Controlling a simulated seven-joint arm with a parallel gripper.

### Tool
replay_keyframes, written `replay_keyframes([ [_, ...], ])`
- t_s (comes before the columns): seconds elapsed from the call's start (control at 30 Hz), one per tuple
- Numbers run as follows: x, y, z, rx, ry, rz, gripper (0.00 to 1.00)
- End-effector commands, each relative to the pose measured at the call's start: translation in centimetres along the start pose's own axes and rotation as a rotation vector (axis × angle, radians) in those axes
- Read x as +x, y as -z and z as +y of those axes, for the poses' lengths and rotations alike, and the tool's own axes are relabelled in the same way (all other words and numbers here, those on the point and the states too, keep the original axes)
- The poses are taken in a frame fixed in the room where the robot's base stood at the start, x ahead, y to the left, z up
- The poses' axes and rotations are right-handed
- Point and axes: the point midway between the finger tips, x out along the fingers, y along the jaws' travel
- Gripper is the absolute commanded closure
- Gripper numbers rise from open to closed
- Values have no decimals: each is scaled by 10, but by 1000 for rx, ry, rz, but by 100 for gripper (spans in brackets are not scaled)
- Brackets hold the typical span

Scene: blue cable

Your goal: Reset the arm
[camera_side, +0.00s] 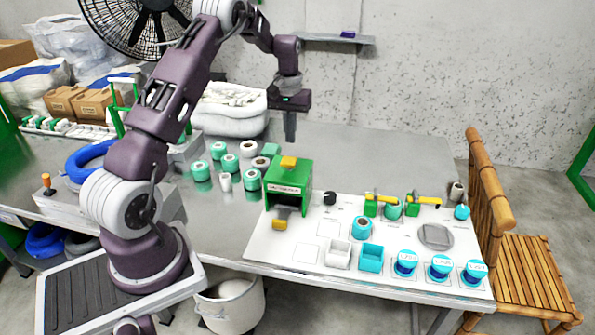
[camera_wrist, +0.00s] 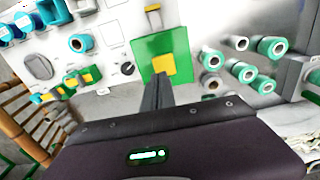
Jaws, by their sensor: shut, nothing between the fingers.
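My gripper (camera_side: 290,138) is raised above the back of the table, behind and above the green box (camera_side: 290,178) with yellow parts. Its fingers are closed together and hold nothing. In the wrist view my gripper (camera_wrist: 160,80) points toward the green box (camera_wrist: 165,48), with clear space between them. A blue cable (camera_side: 92,160) lies coiled at the left, behind my arm in the side view. More blue coils (camera_side: 45,240) sit below the table on the left.
A white board (camera_side: 310,245) on the table (camera_side: 350,140) bears small trays, blue-lidded jars (camera_side: 405,262) and green-yellow clamps (camera_side: 390,203). Several green spools (camera_side: 230,162) stand left of the green box. A bamboo chair (camera_side: 500,220) stands at the right. The table's back right is clear.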

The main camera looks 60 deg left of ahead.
Motion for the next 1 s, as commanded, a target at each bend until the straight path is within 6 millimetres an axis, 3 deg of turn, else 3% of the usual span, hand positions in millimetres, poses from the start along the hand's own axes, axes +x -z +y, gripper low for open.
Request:
replay_keyframes([
  [0.07, -45, -21, 24, 53, -24, 43, 100],
  [0.17, -116, -79, 56, 163, -65, 110, 100],
  [0.2, -141, -109, 67, 214, -82, 138, 100],
  [0.27, -172, -155, 76, 291, -104, 182, 100],
  [0.3, -188, -188, 79, 345, -119, 211, 100],
  [0.4, -212, -269, 73, 481, -150, 286, 100],
  [0.5, -214, -336, 55, 604, -171, 356, 100],
  [0.63, -200, -388, 32, 709, -184, 424, 100],
  [0.77, -190, -406, 21, 752, -188, 454, 100],
  [1.0, -188, -408, 20, 755, -187, 455, 100],
])
